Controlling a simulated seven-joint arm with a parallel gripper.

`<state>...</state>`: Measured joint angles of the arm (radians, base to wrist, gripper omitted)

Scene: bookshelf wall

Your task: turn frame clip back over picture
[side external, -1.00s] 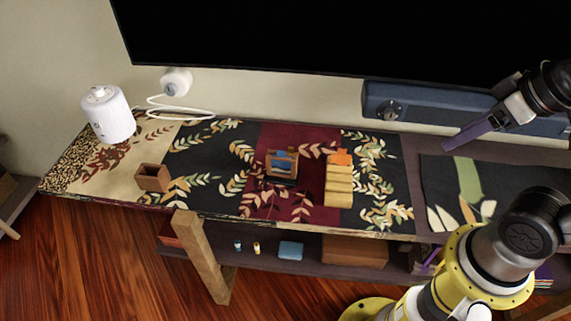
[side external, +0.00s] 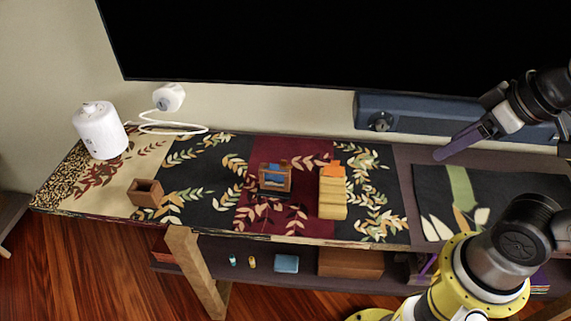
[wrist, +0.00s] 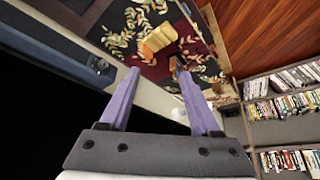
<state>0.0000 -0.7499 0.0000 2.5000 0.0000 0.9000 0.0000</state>
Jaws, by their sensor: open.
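A small wooden picture frame (side external: 275,178) with a bluish panel stands on the dark red part of the patterned cloth, near the middle of the shelf top. Its clip is too small to make out. In the wrist view the frame (wrist: 174,66) is a small brown shape beyond the fingers, partly cut off by the right finger's side. My gripper (side external: 440,155) has purple fingers and is at the right, above the shelf top and well apart from the frame. In the wrist view the two fingers (wrist: 160,78) are spread wide with nothing between them.
A yellow stepped wooden block (side external: 333,195) with an orange piece stands just right of the frame. A brown open box (side external: 146,193) and a white cylinder (side external: 100,131) are at the left. A blue-grey speaker bar (side external: 430,120) and a black screen (side external: 330,45) are behind.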

